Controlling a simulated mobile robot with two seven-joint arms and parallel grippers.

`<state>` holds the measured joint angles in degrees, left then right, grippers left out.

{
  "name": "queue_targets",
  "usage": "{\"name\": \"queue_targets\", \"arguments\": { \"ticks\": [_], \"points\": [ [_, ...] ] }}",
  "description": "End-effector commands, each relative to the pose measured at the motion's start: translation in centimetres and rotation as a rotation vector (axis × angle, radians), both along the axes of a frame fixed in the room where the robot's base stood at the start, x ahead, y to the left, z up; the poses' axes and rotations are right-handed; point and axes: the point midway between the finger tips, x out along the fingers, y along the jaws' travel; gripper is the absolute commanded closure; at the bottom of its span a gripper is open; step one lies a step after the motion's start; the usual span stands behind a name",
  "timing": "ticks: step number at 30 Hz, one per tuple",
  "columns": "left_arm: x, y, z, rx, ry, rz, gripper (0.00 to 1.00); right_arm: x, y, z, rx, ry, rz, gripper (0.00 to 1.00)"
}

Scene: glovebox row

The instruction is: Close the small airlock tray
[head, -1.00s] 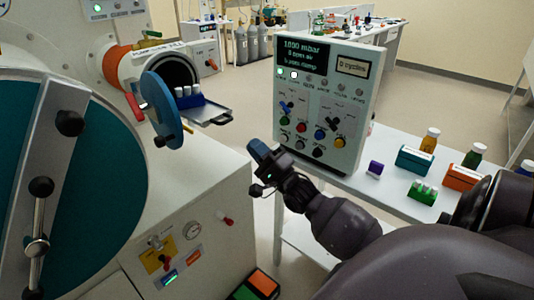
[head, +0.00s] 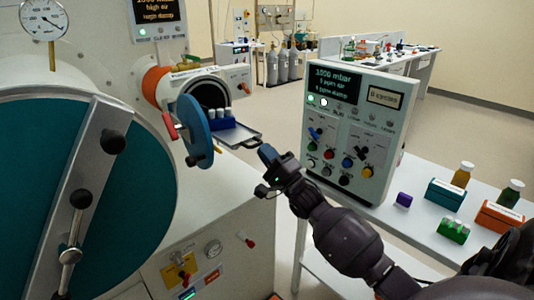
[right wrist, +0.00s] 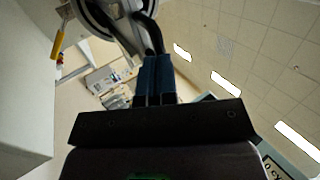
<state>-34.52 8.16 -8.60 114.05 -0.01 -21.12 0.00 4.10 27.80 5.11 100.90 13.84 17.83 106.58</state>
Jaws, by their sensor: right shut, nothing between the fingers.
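The small airlock (head: 207,93) is a round white chamber with an orange ring, its blue round door (head: 195,132) swung open. In the right wrist view the shut fingers (right wrist: 156,80) point up toward a round rim. My left gripper is not in view.
The control panel (head: 349,125) stands on a white bench right of my right gripper. Colored racks and bottles (head: 462,174) sit on that bench. The large teal airlock door (head: 50,200) fills the left. Open floor lies behind the tray.

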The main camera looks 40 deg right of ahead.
Motion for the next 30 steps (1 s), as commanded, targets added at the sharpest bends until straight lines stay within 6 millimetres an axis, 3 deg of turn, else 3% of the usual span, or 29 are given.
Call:
{"name": "queue_targets", "arguments": {
  "ticks": [8,19,30],
  "points": [
    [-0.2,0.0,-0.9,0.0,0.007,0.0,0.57,2.5,0.2,0.0,-0.001,-0.001,0.002,1.0],
    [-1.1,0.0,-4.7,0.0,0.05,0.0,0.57,11.1,0.9,-0.5,-0.001,0.001,0.0,1.0],
    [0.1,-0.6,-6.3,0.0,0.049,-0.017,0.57,18.6,1.5,-0.8,-0.001,0.006,0.0,1.0]
  ]
}}
